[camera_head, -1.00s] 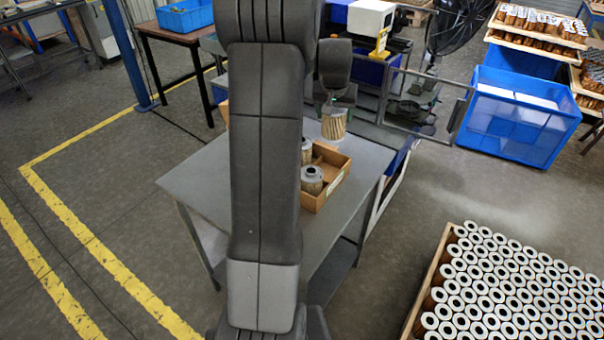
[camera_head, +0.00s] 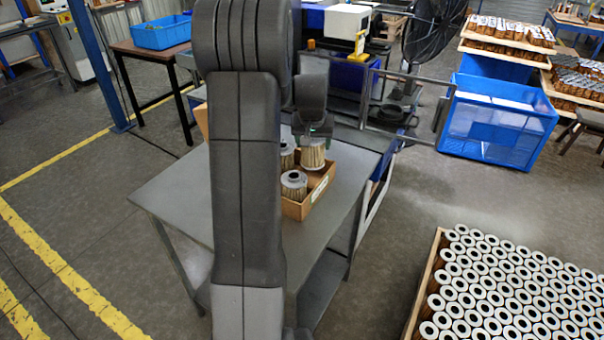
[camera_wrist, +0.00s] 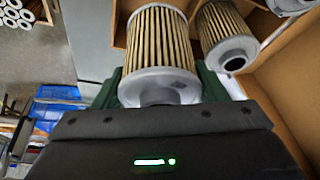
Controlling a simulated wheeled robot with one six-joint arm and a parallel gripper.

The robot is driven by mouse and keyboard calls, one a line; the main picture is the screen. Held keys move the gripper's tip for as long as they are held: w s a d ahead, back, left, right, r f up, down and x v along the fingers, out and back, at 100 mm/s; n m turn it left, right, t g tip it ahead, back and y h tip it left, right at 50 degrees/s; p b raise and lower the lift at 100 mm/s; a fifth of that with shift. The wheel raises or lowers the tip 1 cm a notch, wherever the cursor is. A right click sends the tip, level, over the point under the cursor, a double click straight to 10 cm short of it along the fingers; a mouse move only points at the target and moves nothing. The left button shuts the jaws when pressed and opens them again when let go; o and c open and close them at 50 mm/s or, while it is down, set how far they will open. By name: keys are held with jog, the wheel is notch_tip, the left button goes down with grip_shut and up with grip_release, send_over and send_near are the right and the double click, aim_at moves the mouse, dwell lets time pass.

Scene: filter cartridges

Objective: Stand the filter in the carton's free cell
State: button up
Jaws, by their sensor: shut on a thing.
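My gripper (camera_head: 314,136) is shut on a pleated filter with a grey end cap. The held filter (camera_head: 313,157) is upright at the far right part of the carton (camera_head: 325,190). In the wrist view the held filter (camera_wrist: 160,45) points away from my gripper (camera_wrist: 160,92), its near cap between the jaws. Two other filters stand in the carton, a front one (camera_head: 294,184) and one behind it (camera_head: 287,158), partly hidden by my arm. I cannot tell whether the held filter's lower end is inside the cell or just above it.
The carton stands on a grey table (camera_head: 180,190), whose left part is clear. Its brown cardboard also shows in the wrist view (camera_wrist: 290,90). A crate of many filters (camera_head: 432,265) is at the lower right. A blue bin (camera_head: 500,115) stands behind.

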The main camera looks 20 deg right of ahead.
aim_at(312, 143)
jog(key=shift+f, duration=3.5)
jog(key=shift+f, duration=0.25)
jog(key=o, duration=0.7)
jog(key=shift+r, duration=0.1)
jog(key=shift+r, duration=0.4)
jog(key=v, duration=1.1)
jog(key=shift+s+r, duration=0.2)
